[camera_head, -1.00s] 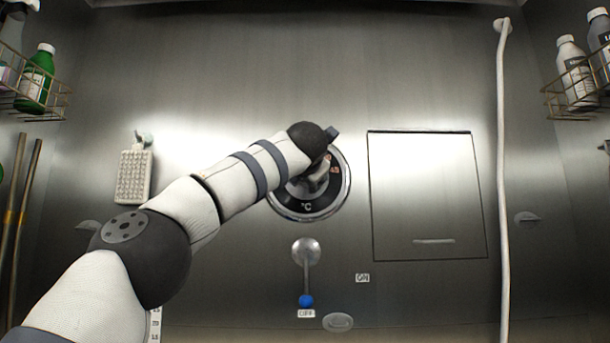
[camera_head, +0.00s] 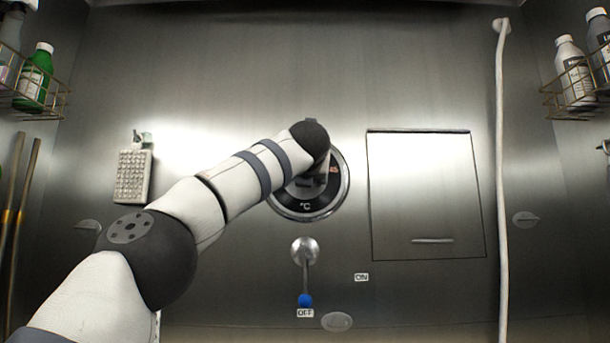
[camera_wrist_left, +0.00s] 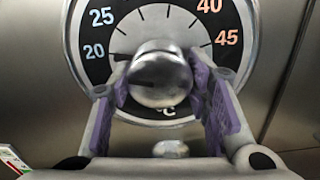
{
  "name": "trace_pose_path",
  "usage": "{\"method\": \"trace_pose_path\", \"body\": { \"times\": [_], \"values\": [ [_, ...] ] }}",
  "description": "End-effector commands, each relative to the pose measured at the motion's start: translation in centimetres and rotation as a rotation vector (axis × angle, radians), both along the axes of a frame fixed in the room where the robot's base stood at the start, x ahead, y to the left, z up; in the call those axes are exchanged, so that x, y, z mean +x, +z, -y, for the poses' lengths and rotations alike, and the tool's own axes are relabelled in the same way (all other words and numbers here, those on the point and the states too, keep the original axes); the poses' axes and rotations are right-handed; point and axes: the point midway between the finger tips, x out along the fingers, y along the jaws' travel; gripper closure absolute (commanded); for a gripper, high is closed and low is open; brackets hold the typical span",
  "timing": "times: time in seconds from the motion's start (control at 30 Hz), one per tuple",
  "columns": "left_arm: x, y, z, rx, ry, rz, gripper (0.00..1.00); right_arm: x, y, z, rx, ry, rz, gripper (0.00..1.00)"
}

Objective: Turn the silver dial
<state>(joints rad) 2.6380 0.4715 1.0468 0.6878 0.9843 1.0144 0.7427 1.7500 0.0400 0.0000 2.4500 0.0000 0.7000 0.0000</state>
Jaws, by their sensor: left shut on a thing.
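The silver dial (camera_wrist_left: 160,75) is a rounded metal knob at the centre of a black temperature plate (camera_head: 309,209) marked °C, on the steel wall. In the left wrist view the plate shows 20, 25, 40 and 45 around the knob. My left gripper (camera_wrist_left: 163,88) is shut on the knob, one purple-padded finger on each side of it. In the head view my left wrist and hand cover the knob and the upper part of the plate. My right gripper is in neither view.
A lever with a blue tip (camera_head: 305,299) hangs below the plate at an OFF label, with an ON label (camera_head: 361,277) to its right. A closed panel (camera_head: 425,195) and a white hose (camera_head: 502,180) are to the right.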

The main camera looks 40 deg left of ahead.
Motion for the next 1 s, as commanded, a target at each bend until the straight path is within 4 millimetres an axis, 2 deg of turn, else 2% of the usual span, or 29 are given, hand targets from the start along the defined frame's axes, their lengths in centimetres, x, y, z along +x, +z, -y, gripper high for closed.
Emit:
{"method": "trace_pose_path", "body": {
  "times": [0.47, 0.5, 0.6, 0.87, 1.0],
  "values": [
    [-0.11, 0.23, 0.0, -0.01, -0.001, 0.014, 0.84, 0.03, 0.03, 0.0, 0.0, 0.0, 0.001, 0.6],
    [-0.11, 0.23, 0.0, -0.01, -0.001, 0.014, 0.54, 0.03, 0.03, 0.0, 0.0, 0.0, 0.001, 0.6],
    [-0.11, 0.21, 0.0, -0.01, -0.001, 0.014, 0.36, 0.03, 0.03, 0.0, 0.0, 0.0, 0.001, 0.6],
    [-0.05, 0.09, 0.0, -0.01, 0.0, 0.011, 0.36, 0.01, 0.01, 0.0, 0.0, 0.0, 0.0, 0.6],
    [-0.64, 0.19, 0.59, -0.008, -0.004, 0.011, 0.36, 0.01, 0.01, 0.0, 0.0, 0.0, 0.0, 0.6]
  ]
}}
